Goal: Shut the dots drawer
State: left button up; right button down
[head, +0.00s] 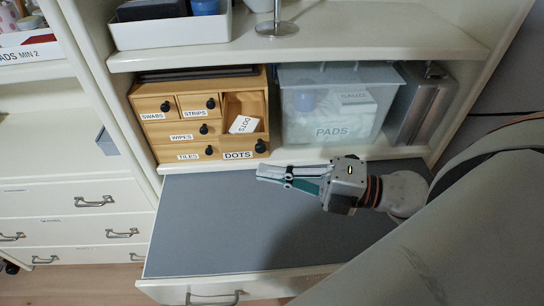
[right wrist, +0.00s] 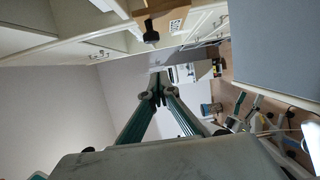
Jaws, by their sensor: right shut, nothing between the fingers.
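The dots drawer (head: 254,139) is the lower right drawer of a small wooden chest (head: 170,90). It stands pulled out, with a DOTS label and a black knob (head: 261,146) on its front. A small white box marked DOTS (head: 243,124) shows inside it. My right gripper (head: 262,173) is shut and empty, just in front of and to the right of the drawer front, apart from it. In the right wrist view the drawer's label (right wrist: 175,25) and knob (right wrist: 151,37) show beyond my shut fingertips (right wrist: 157,88).
The chest's other drawers, marked SWABS, STRIPS, WIPES and TILES, look shut. A clear PADS bin (head: 335,110) and a grey metal case (head: 418,105) stand to the right. A shelf with a white tray (head: 170,34) is above. The grey worktop (head: 240,220) in front is clear.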

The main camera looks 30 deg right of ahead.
pick_arm(q)
jog(key=shift+a+f+b, duration=0.15)
jog(key=shift+f+b, duration=1.4)
jog(key=shift+f, duration=0.45)
pick_arm(e)
jog(key=shift+w+d, duration=0.55)
jog(key=shift+w, duration=0.3)
jog(key=shift+w+d, duration=0.5)
jog(key=shift+w, duration=0.35)
pick_arm(q)
jog(key=shift+r, duration=0.15)
